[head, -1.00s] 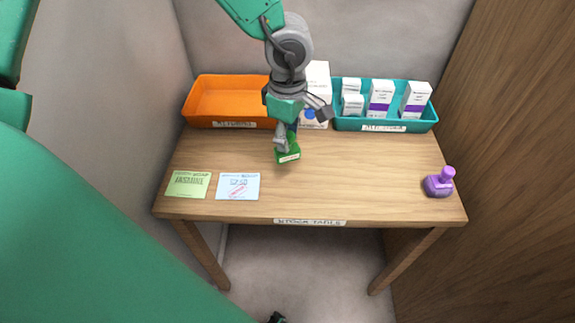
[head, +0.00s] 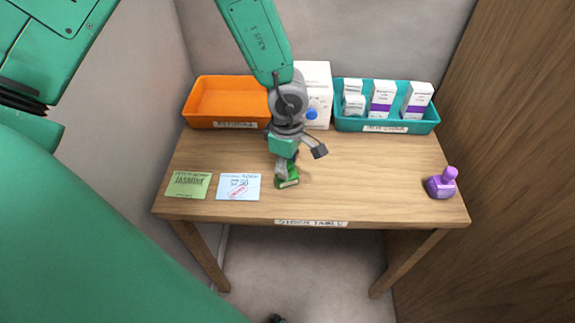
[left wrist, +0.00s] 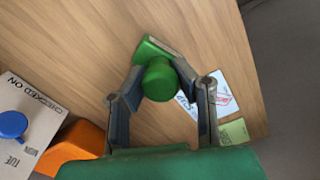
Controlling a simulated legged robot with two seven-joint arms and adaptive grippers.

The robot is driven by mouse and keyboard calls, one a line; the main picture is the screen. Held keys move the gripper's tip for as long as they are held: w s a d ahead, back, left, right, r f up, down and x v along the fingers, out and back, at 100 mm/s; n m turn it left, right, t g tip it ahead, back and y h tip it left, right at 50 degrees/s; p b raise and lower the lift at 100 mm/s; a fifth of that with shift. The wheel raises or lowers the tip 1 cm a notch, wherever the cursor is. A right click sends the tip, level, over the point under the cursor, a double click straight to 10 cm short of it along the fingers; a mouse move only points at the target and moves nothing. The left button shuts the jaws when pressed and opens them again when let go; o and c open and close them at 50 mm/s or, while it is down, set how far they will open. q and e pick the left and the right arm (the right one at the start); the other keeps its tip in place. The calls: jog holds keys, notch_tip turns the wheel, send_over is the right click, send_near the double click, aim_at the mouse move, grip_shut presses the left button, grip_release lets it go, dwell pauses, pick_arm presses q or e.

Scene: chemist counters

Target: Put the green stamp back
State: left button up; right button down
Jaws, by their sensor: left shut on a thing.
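The green stamp (head: 288,183) is at the middle of the table, toward the front, with its label facing the front edge. My left gripper (head: 284,165) is above it and shut on its handle. The left wrist view shows the round green knob (left wrist: 160,80) between the two fingers, with the block-shaped base (left wrist: 152,46) beyond. I cannot tell whether the base touches the table or hangs just above it. The purple stamp (head: 441,183) stands at the table's right side. My right gripper is not in view.
A green card (head: 187,185) and a pale blue card (head: 239,187) with a red mark lie at front left. An orange tray (head: 207,122), a white box (head: 318,80) with a blue knob and a teal tray (head: 428,123) holding several cartons line the back. The wooden tabletop (head: 370,180) right of centre is clear.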

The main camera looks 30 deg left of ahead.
pick_arm(q)
jog(key=o, duration=0.9)
jog(key=shift+f, duration=0.1)
notch_tip(320, 180, up, 12)
jog(key=shift+r+p, duration=0.15)
jog(key=shift+p, duration=0.4)
